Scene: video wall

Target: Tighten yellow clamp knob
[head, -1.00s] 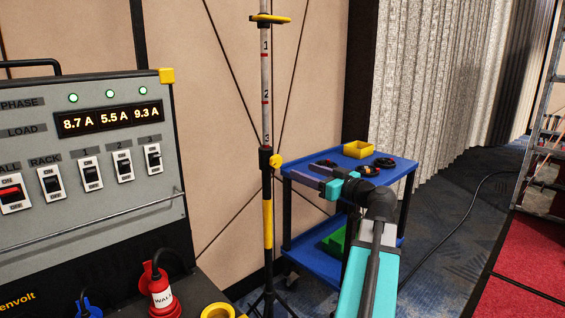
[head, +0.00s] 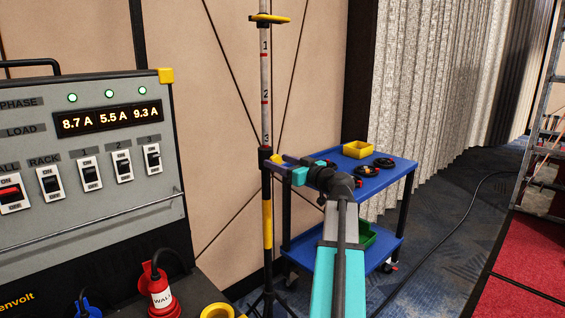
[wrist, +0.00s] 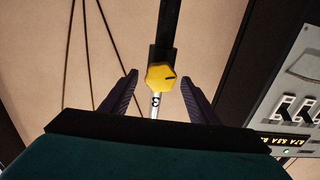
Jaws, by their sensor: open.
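The yellow clamp knob (wrist: 160,77) sits on the black collar of the upright stand. In the wrist view it lies between and a little beyond the two dark fingers of my gripper (wrist: 160,88), which are apart and do not touch it. The stand's pole (head: 265,90) has red bands and numbers, and the number 3 shows close to the collar.
A blue cart (head: 385,178) with a yellow bin (head: 357,149) and dark coils stands behind my arm. A grey power panel (head: 90,150) with switches is at the left, with a red connector (head: 160,290) below. A ladder (head: 545,150) stands at the far right.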

